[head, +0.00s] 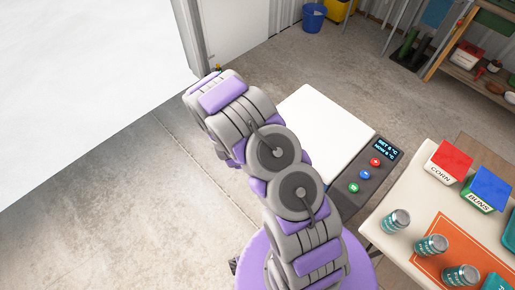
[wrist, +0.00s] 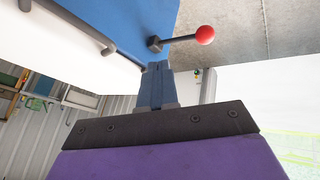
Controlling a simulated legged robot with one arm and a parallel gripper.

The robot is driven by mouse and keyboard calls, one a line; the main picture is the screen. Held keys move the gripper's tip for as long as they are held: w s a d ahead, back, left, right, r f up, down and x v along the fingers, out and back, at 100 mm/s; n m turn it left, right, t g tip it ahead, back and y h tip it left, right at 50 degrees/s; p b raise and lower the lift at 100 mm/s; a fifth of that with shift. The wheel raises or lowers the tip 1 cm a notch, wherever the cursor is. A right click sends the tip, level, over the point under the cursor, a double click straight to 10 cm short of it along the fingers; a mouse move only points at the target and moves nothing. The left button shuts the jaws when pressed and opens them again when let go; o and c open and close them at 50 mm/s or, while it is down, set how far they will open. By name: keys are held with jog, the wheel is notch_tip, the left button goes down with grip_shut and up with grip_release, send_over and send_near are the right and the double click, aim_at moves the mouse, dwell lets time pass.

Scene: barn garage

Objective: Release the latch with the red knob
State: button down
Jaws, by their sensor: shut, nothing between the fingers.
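The red knob (wrist: 205,35) is a ball on the end of a thin dark lever in the wrist view. The lever joins a small dark latch mount (wrist: 155,43) near the edge of a blue panel (wrist: 120,22). My gripper (wrist: 157,66) is shut and empty, its tips just below the latch mount in the picture and left of the knob. I cannot tell whether the tips touch the mount. In the head view my arm hides the gripper. A tiny coloured spot (head: 217,67) shows by the white door there, too small to identify.
A dark grey bar (wrist: 70,25) runs beside the blue panel. In the head view, a white-topped unit (head: 318,120) with a button panel (head: 368,172) stands right of my arm. A table (head: 400,180) with cans and boxes is at right. Concrete floor is clear at left.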

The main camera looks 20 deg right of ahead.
jog(key=s+a+r, duration=0.1)
jog(key=s+a, duration=0.3)
jog(key=a, duration=0.1)
jog(key=shift+a+r+p, duration=0.35)
jog(key=shift+a, duration=0.05)
dwell(0.3)
